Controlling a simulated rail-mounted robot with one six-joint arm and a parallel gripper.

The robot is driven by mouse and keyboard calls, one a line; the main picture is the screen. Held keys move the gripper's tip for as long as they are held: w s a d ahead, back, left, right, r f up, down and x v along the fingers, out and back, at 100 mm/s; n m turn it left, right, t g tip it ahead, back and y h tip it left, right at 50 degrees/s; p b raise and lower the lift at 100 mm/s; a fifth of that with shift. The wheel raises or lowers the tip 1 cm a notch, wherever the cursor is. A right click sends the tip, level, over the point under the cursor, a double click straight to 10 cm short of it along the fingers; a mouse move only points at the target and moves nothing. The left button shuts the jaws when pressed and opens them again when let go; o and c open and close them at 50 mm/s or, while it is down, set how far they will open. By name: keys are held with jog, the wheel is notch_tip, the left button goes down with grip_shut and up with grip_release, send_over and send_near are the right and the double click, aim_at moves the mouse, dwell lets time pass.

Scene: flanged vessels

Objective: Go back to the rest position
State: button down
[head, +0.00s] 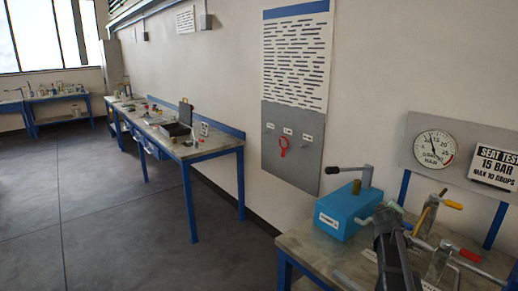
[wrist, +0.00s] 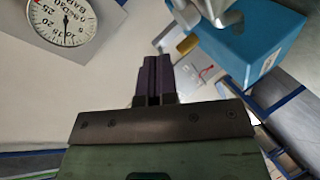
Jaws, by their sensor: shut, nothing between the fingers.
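My gripper (wrist: 154,80) shows in the wrist view as two dark purplish fingers side by side, closed together with nothing between them. In the head view my dark arm stands over the workbench (head: 312,242) at the lower right, and the fingertips cannot be made out there. A blue box with a lever (head: 345,212) stands on that bench, left of my arm. It also shows at the upper right of the wrist view (wrist: 250,45), beside the fingers and apart from them.
A pressure gauge (head: 434,149) and a "SEAT TEST 15 BAR" sign (head: 494,167) are on a panel behind the bench. Metal fittings with red and yellow handles (head: 440,262) stand close to my arm. A wall board holds a red item (head: 283,146). Floor (head: 120,225) at left is clear.

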jog(key=s+a+f+m+g+y, duration=0.1)
jog(key=s+a+f+g+y, duration=0.1)
jog(key=s+a, duration=0.8)
jog(key=s+a+f+m+g+y, duration=0.2)
jog(key=s+a+f+g, duration=0.3)
jog(key=s+a, duration=0.5)
jog(key=s+a+f+m+g+y, duration=0.2)
jog(key=s+a+f+g+y, duration=0.2)
jog(key=s+a, duration=0.6)
jog(key=shift+a, duration=0.15)
dwell(0.8)
